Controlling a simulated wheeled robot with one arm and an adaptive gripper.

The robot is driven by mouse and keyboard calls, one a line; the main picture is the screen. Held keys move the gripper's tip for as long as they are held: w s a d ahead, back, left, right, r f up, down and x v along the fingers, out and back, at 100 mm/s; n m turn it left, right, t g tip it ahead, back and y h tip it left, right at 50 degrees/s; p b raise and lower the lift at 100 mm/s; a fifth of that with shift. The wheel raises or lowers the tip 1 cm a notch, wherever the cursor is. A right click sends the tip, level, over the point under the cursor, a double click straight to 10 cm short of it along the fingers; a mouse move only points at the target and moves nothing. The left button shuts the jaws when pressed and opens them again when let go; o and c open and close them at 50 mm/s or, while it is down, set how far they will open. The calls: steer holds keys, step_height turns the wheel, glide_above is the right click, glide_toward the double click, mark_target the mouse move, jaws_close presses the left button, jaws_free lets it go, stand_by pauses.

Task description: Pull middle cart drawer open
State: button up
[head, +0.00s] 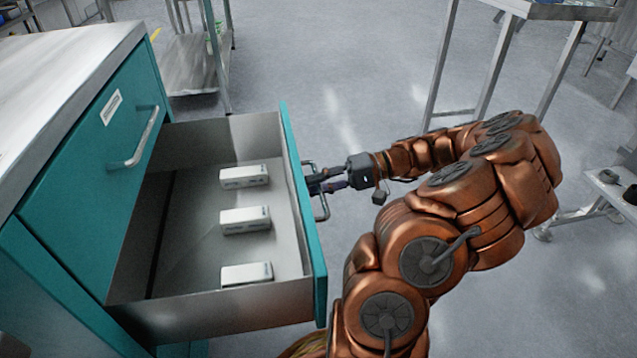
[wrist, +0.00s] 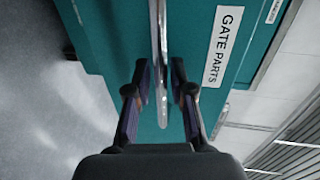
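The teal middle drawer (head: 306,225) of the cart is pulled far out and shows its metal inside. Its bar handle (head: 322,205) is on the front panel and also shows in the wrist view (wrist: 162,50). My gripper (head: 318,181) is at this handle. In the wrist view my gripper (wrist: 161,80) has one finger on each side of the bar, with a small gap visible on both sides. The fingers are around the handle but do not look clamped on it. The drawer front bears a "GATE PARTS" label (wrist: 222,48).
Several white boxes lie in the drawer, such as the middle one (head: 245,220). A closed upper drawer (head: 105,145) with its own handle (head: 140,140) sits above. A metal rack (head: 195,60) stands behind and a table (head: 545,12) at the back right. Floor between them is clear.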

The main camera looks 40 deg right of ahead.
steer(key=shift+o, duration=1)
steer(key=v, duration=1.2)
steer(key=shift+a, duration=0.1)
